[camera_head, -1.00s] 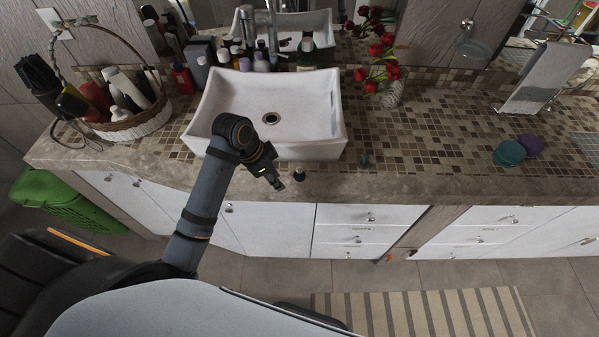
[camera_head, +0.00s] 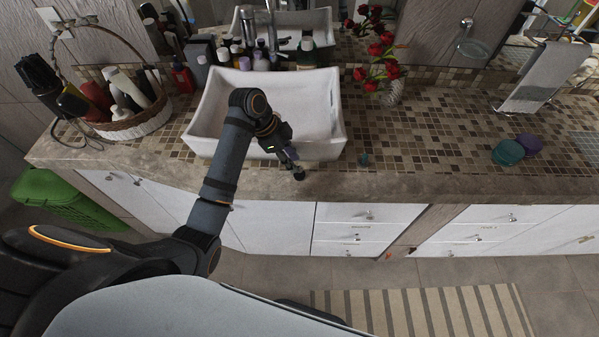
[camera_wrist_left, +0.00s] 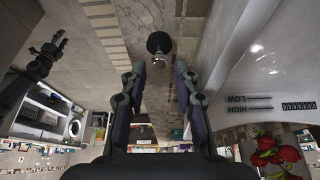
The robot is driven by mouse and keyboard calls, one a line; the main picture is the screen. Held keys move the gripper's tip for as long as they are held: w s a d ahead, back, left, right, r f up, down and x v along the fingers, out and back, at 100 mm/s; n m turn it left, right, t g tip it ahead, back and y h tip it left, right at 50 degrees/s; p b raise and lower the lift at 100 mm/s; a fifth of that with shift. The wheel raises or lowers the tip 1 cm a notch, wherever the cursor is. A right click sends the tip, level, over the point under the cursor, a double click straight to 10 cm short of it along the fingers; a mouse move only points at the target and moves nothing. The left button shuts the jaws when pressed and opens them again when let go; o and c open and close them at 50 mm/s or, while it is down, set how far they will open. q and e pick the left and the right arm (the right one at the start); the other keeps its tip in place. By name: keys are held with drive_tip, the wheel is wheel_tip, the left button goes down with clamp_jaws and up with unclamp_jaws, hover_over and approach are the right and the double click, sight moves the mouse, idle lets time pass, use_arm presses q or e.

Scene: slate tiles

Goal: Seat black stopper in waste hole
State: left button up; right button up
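The black stopper (camera_head: 299,175) stands on the counter's front strip, just in front of the white sink (camera_head: 318,148). In the left wrist view the stopper (camera_wrist_left: 159,42) shows a round dark top and a pale shiny knob, just beyond my fingertips. My left gripper (camera_head: 292,164) is low beside the stopper. In the left wrist view its fingers (camera_wrist_left: 159,68) are apart, with nothing held between them. The waste hole in the basin is hidden behind my left arm.
A basket of bottles (camera_head: 135,127) is at left; teal and purple round items (camera_head: 508,153) are at right. The tiled middle right is clear.

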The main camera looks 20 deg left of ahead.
sight(300, 168)
use_arm(q)
drive_tip(key=p+x, duration=0.1)
drive_tip(key=x, duration=0.3)
drive_tip(key=shift+d, duration=0.2)
drive_tip(key=shift+d+f, duration=0.15)
drive_tip(key=shift+f, duration=0.15)
clamp_jaws()
drive_tip(key=shift+r, duration=0.1)
wheel_tip(300, 168, up, 4)
drive_tip(key=p, duration=0.5)
drive_tip(key=shift+r, duration=0.1)
drive_tip(key=s+d+r+p, duration=0.4)
drive_tip(key=s+r+p, duration=0.4)
drive_tip(key=s, duration=0.5)
drive_tip(key=shift+r+p, duration=0.35)
